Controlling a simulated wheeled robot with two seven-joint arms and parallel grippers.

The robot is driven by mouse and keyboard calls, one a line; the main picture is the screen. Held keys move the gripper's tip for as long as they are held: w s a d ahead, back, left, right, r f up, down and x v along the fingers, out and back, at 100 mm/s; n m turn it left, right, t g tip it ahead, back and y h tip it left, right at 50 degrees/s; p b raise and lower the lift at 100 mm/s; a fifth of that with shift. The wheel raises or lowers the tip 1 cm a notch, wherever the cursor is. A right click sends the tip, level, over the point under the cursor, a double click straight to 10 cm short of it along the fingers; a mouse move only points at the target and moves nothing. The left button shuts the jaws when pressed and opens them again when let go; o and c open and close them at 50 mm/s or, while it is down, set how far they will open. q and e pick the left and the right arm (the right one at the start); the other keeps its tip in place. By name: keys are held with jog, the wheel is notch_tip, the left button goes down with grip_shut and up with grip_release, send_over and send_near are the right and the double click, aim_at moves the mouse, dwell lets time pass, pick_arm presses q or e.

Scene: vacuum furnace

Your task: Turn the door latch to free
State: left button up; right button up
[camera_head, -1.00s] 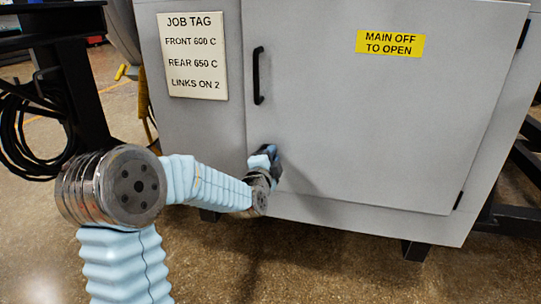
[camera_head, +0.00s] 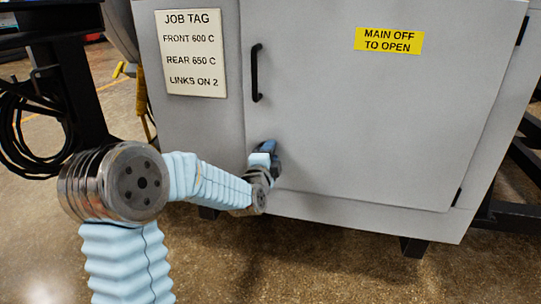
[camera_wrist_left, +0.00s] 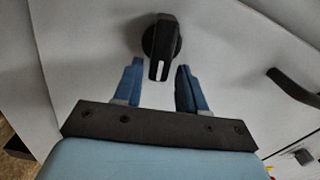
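The door latch (camera_wrist_left: 161,40) is a black knob with a white mark on its grip, in the left wrist view. It sits on the grey cabinet face, just beyond my left gripper's fingertips. My left gripper (camera_wrist_left: 158,72) is open, with its two blue fingers apart and the latch's marked end pointing toward the gap between them. In the head view my left gripper (camera_head: 264,150) is at the lower left edge of the cabinet door (camera_head: 370,110), and it hides the latch there. My right gripper does not show.
A black vertical handle (camera_head: 255,73) is on the door above my left gripper. A yellow label (camera_head: 389,40) reads "MAIN OFF TO OPEN". A white job tag (camera_head: 191,53) is on the panel to the left. Black cables (camera_head: 30,125) hang at the far left.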

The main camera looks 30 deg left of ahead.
pick_arm(q)
jog(key=shift+o, duration=0.3)
jog(key=shift+s+f, duration=0.1)
jog(key=v, duration=1.3)
jog(key=shift+s, duration=0.35)
jog(key=shift+f, duration=0.15)
